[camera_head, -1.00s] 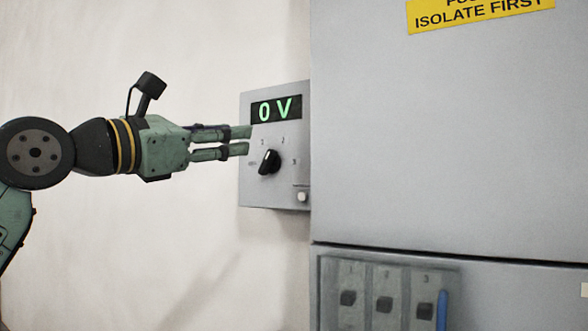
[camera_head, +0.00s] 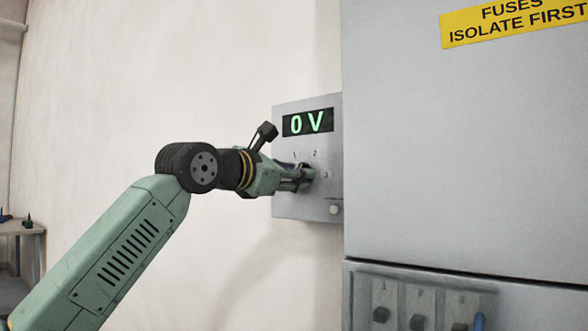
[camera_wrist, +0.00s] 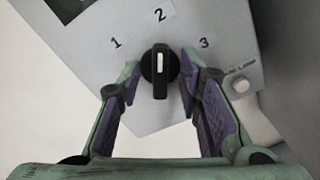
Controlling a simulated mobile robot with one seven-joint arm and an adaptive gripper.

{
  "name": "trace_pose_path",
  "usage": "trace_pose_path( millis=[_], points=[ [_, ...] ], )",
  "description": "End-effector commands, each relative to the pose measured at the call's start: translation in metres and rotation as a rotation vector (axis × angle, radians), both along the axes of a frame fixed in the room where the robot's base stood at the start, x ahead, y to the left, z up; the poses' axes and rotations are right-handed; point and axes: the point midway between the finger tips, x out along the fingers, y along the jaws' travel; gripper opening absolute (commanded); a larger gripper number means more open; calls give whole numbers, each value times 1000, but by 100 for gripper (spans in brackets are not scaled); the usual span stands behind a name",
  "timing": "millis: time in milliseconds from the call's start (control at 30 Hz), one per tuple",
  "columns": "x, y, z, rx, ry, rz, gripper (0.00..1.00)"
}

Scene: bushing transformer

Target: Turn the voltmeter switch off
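The voltmeter box (camera_head: 290,208) is grey and fixed beside a tall cabinet. Its green display (camera_head: 308,122) reads 0 V. In the wrist view the black rotary switch (camera_wrist: 160,72) stands upright in the picture, its white mark at the top toward the 2. Labels 1, 2 and 3 show around it; an off label is not visible. My gripper (camera_head: 306,174) is at the switch and hides most of it in the head view. In the wrist view my gripper (camera_wrist: 161,84) is open, with one finger on each side of the switch; whether they touch it is unclear.
A small light button (camera_wrist: 240,84) sits at the lower right of the box. The grey cabinet (camera_head: 460,150) with a yellow fuse sign (camera_head: 515,22) stands close on the right. Fuse switches (camera_head: 418,318) are below. The wall side at left is clear.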

Motion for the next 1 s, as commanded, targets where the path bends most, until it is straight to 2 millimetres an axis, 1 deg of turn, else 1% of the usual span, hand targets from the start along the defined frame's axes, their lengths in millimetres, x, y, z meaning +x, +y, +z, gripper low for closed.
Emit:
trace_pose_path(
  millis=[300, 800, 1000],
  points=[
    [2, -2, 0, -1, -1, -1, 32],
    [2, -2, 0, -1, -1, -1, 0],
    [2, -2, 0, -1, -1, -1, 0]
  ],
)
